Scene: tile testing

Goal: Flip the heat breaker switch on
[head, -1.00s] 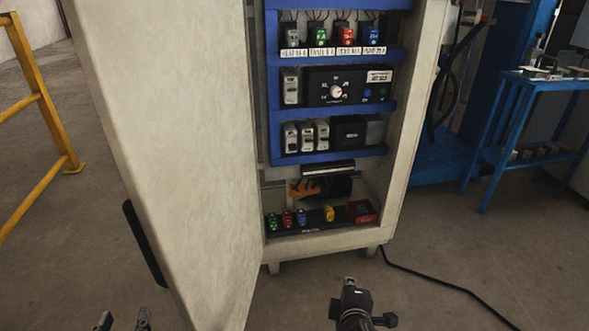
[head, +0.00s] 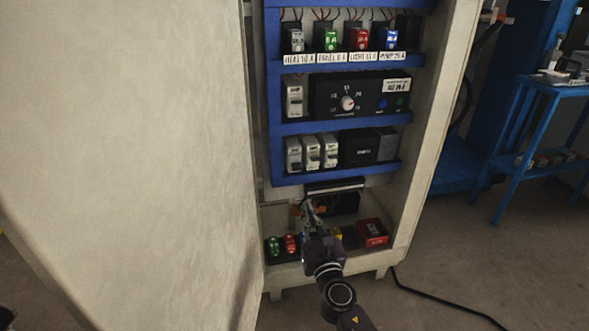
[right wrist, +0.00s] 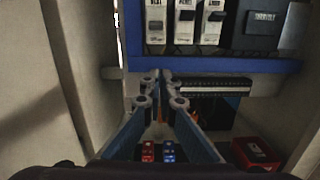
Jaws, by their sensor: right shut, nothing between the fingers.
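The open cabinet has three white breakers on its third row: left (head: 293,153), middle (head: 311,151) and right (head: 329,150). Their printed words are too blurred to read surely. In the right wrist view, the left breaker's (right wrist: 155,22) dark lever sits lower than those of the middle (right wrist: 185,20) and right (right wrist: 213,20) ones. A top-row label (head: 299,58) seems to read HEAT, under a grey plug-in part (head: 294,40). My right gripper (head: 307,201) is shut and empty, below the breaker row; its fingers also show in the right wrist view (right wrist: 162,80). My left gripper is out of view.
The cabinet door (head: 130,130) stands open at the left. A knob panel (head: 350,97) sits above the breakers. On the cabinet floor are green (head: 274,244) and red (head: 291,243) parts and a red box (head: 372,232). A blue table (head: 553,85) stands at the right.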

